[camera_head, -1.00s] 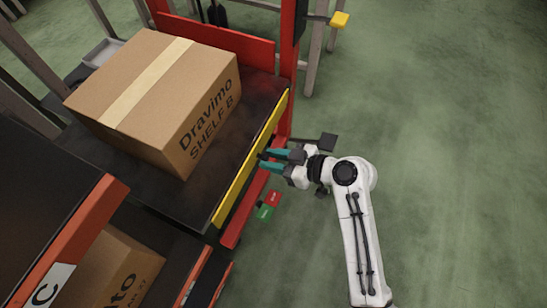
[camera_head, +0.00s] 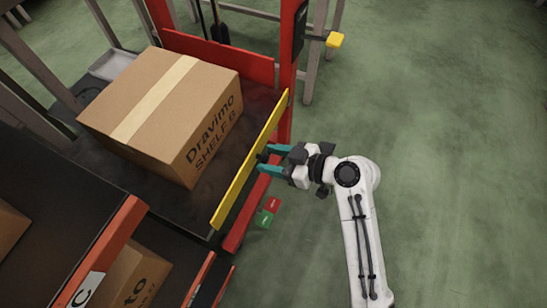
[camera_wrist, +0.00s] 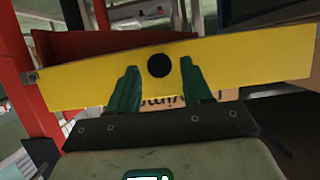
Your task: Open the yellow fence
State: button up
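The yellow fence (camera_head: 248,165) is a long flat bar along the right edge of the dark shelf, beside a red post. In the wrist view the fence (camera_wrist: 245,63) spans the picture, with a round black knob (camera_wrist: 159,66) near its middle. My gripper (camera_head: 261,162) is at the fence's outer side. Its two teal fingers are apart, one on each side of the knob in the wrist view (camera_wrist: 161,75). Nothing shows held between them. Whether the fingers touch the knob or the fence cannot be told.
A cardboard box (camera_head: 165,115) stands on the shelf behind the fence. A red and a green button (camera_head: 267,212) sit below the fence. A red post (camera_head: 290,70) stands at its far end. Another shelf with boxes is at lower left. The green floor to the right is clear.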

jog(key=shift+o, duration=0.2)
jog(key=shift+f, duration=0.1)
jog(key=p+v, duration=0.3)
jog(key=v, duration=0.7)
jog(key=shift+d, duration=0.35)
jog(key=shift+s, duration=0.15)
jog(key=s+d+f+m+g+h, duration=0.1)
jog(key=s+d+f+m+h, duration=0.55)
jog(key=s+d, duration=0.3)
jog(key=s+d+m+g+h, duration=0.3)
jog(key=s+d+m+h, duration=0.45)
jog(key=s+d, duration=0.5)
notch_tip(320, 180, up, 27)
jog(key=a+y+p, duration=0.1)
jog(key=p, duration=2.5)
jog(key=shift+s+a+p, duration=0.25)
jog(key=shift+s+p, duration=0.15)
jog(key=shift+s, duration=0.05)
